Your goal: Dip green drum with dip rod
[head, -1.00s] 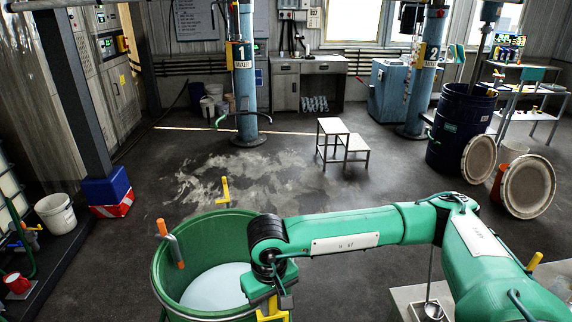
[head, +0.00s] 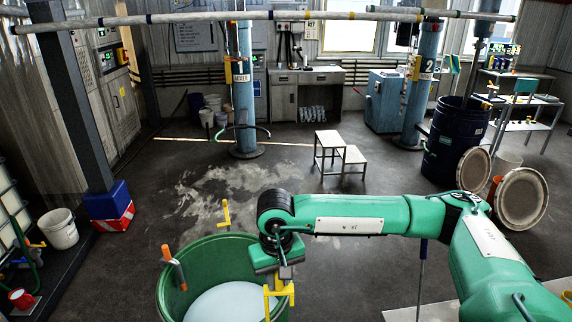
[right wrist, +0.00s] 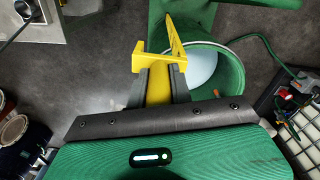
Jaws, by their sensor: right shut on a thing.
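The green drum (head: 165,290) stands open at the bottom, with pale liquid (head: 225,304) inside; it also shows in the right wrist view (right wrist: 232,75). My right gripper (head: 279,287) is over the drum's right rim in the head view. It is shut on a yellow piece (right wrist: 160,64) that juts out past its dark fingers. I cannot tell whether this piece is the dip rod's handle; no rod shows below it. A thin upright rod with a blue upper part (head: 422,265) shows below my right arm. My left gripper is not in view.
A banded pipe (head: 300,15) crosses the top. A white step stool (head: 340,152) and a dark blue drum (head: 455,135) stand farther back.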

